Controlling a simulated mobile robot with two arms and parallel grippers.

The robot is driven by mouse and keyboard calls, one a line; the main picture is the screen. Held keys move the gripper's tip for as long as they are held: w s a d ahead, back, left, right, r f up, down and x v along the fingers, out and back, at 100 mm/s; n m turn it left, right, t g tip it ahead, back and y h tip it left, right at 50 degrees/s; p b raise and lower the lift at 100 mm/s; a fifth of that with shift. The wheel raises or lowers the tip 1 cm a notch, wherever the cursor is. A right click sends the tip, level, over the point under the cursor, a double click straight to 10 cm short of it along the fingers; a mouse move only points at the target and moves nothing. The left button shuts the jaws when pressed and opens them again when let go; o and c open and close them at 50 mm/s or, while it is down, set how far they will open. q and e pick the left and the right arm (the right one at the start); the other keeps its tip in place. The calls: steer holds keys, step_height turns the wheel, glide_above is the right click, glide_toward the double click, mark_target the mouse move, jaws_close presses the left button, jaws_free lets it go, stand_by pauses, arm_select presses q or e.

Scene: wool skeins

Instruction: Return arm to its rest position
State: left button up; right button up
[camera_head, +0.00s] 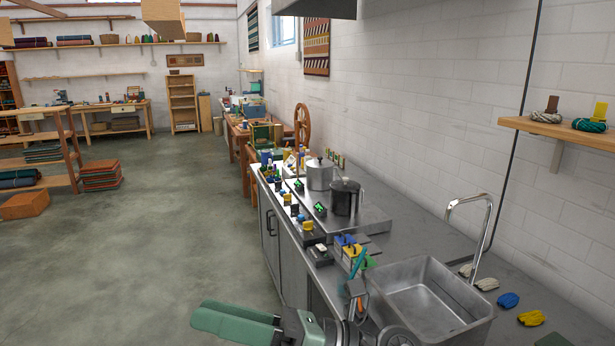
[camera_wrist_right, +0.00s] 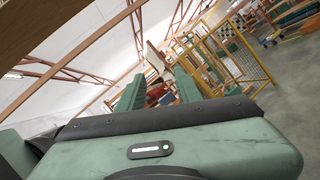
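My right gripper (camera_head: 198,312) is at the bottom of the head view, in front of the counter and over the floor, with its green fingers pointing left. In the right wrist view its two green fingers (camera_wrist_right: 157,85) stand apart with nothing between them, so it is open and empty. That view looks out over the room, up toward the roof beams. My left gripper is not in either view.
A metal counter (camera_head: 411,233) runs along the right wall, with a sink basin (camera_head: 462,312), a dark pot (camera_head: 345,199), a lighter pot (camera_head: 319,176) and several small coloured items. Wool skeins (camera_head: 508,300) lie right of the sink. The floor (camera_head: 170,240) to the left is clear.

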steer(key=w+d+f+m+t+h, duration=0.1)
steer(key=w+d+m+t+h, duration=0.4)
steer(key=m+t, duration=0.6)
steer(key=w+d+f+m+t+h, duration=0.1)
steer(key=w+d+m+t+h, duration=0.35)
steer(key=d+m+t, duration=0.65)
steer(key=s+d+f+m+g+h, duration=0.1)
steer(key=d+f+m+g+h, duration=0.35)
steer(key=f+m, duration=0.5)
steer(key=s+d+f+m+g+h, duration=0.1)
steer(key=d+f+m+g+h, duration=0.3)
steer(key=d+f+m+h, duration=0.5)
steer(key=s+d+f+m+g+y, duration=0.2)
steer(key=s+f+m+g, duration=0.3)
steer(key=s+f+g, duration=1.1)
steer(key=s+f+t+b, duration=0.1)
steer(key=s+f, duration=0.2)
steer(key=f, duration=0.8)
steer(key=s+f+t+b, duration=0.2)
steer(key=s+f, duration=0.1)
steer(key=f, duration=0.8)
steer(key=s+f+t+b, duration=0.1)
steer(key=s+f, duration=0.2)
steer(key=f, duration=0.9)
steer(key=s+d+f+g+b, duration=0.1)
steer(key=s+d+f+b, duration=0.1)
steer(key=s+f, duration=1.4)
steer(key=shift+d+f+n+b, duration=0.35)
steer(key=shift+d+f, duration=0.1)
steer(key=shift+d, duration=0.1)
